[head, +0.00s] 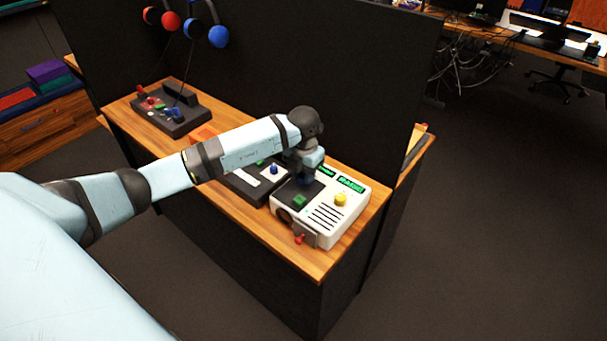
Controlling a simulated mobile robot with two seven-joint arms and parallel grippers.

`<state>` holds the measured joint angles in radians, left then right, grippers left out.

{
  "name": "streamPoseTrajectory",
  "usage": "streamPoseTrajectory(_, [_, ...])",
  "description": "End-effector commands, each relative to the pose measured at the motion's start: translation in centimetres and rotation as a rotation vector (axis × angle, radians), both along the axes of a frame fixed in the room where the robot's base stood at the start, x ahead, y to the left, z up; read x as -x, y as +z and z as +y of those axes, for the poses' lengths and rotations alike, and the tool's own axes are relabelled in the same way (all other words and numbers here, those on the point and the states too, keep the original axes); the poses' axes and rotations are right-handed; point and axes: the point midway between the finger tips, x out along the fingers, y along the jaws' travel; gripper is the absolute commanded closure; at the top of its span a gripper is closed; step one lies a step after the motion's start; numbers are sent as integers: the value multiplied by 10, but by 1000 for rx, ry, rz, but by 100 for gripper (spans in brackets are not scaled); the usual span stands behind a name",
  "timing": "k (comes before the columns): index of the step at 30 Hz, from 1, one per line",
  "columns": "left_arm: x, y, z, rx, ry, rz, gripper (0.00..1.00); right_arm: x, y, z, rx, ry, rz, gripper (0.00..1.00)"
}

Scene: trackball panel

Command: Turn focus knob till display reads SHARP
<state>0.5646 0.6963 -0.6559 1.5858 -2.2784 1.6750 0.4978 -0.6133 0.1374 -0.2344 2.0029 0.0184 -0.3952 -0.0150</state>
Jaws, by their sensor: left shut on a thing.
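The white panel (320,228) stands on the right end of the wooden desk. It has a yellow knob (340,200), a green button (299,201) and a dark pad. A display with green lettering (351,184) is at its back edge; the text is too small to read surely. My left gripper (305,179) points down over the dark pad, shut on a blue round part there that is mostly hidden. I cannot tell whether this part is the focus knob. The yellow knob is clear of the gripper. My right gripper is not in view.
A red-tipped lever (299,239) sticks out at the panel's front. A dark box with a blue knob (273,169) stands left of the panel, partly under my arm. A joystick box (172,118) is at the far left. A black partition (260,75) rises behind the desk.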

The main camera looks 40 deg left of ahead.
Motion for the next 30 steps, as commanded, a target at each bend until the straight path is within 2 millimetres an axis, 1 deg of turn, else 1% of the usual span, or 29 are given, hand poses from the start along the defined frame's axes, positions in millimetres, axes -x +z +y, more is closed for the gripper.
streamPoseTrajectory(9, [-1,-2,1,-3,-266,-3,93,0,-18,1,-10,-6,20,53])
streamPoseTrajectory(18, [-1,-1,1,-1,-506,-3,93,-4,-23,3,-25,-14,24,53])
streamPoseTrajectory(24, [-1,-1,1,0,-617,-2,93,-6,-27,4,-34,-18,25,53])
streamPoseTrajectory(30, [-1,0,0,0,-681,-3,93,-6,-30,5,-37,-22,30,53])
